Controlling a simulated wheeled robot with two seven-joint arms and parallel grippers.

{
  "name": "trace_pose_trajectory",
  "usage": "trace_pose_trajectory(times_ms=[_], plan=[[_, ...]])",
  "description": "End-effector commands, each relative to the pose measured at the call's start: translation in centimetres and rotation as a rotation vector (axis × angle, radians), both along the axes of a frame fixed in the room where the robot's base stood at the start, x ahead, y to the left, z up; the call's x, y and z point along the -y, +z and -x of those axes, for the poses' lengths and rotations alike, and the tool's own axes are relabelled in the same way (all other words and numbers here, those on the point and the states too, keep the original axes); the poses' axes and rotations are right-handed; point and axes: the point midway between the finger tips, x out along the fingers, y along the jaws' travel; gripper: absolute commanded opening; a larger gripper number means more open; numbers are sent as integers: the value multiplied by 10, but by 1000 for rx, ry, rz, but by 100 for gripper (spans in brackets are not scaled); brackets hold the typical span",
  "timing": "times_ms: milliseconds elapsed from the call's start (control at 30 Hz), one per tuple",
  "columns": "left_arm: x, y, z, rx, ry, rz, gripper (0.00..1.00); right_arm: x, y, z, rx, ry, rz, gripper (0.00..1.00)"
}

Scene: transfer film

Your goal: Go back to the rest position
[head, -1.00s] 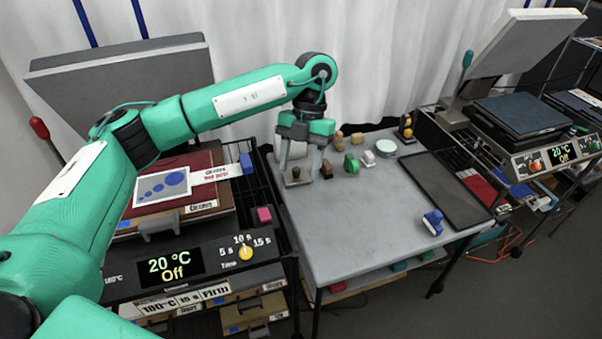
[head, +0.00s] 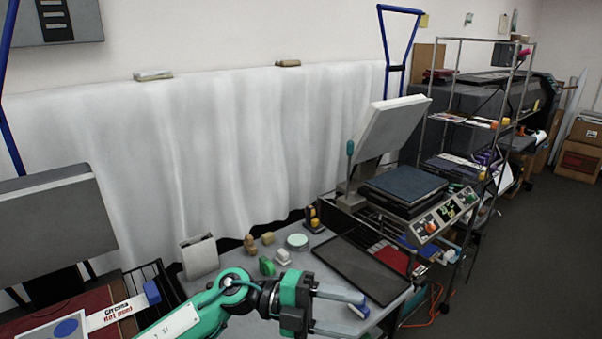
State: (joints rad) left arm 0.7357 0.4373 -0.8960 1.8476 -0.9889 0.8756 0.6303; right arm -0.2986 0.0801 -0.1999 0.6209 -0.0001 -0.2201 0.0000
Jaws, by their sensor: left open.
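My left gripper (head: 340,311) is over the front part of the grey table (head: 305,254), its two grey fingers pointing right. The fingers are apart with nothing between them. The green arm reaches in from the bottom left. My right gripper is not in this view.
Small wooden, green and white items and a pale round disc (head: 297,241) stand behind the gripper. A dark tray (head: 361,273) lies at right. Heat presses stand on both sides, the right one with a raised platen (head: 386,126). Dark floor (head: 530,270) is open at far right.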

Motion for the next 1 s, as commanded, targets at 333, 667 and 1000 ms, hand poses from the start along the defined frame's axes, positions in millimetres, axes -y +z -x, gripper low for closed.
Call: trace_pose_trajectory(times_ms=[333,667,1000], plan=[[-42,43,-45,-402,570,538,56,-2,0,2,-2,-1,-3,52],[-154,-44,-76,-899,1221,659,56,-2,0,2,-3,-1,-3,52],[-253,-200,16,-1470,1809,340,56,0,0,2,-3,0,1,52]])
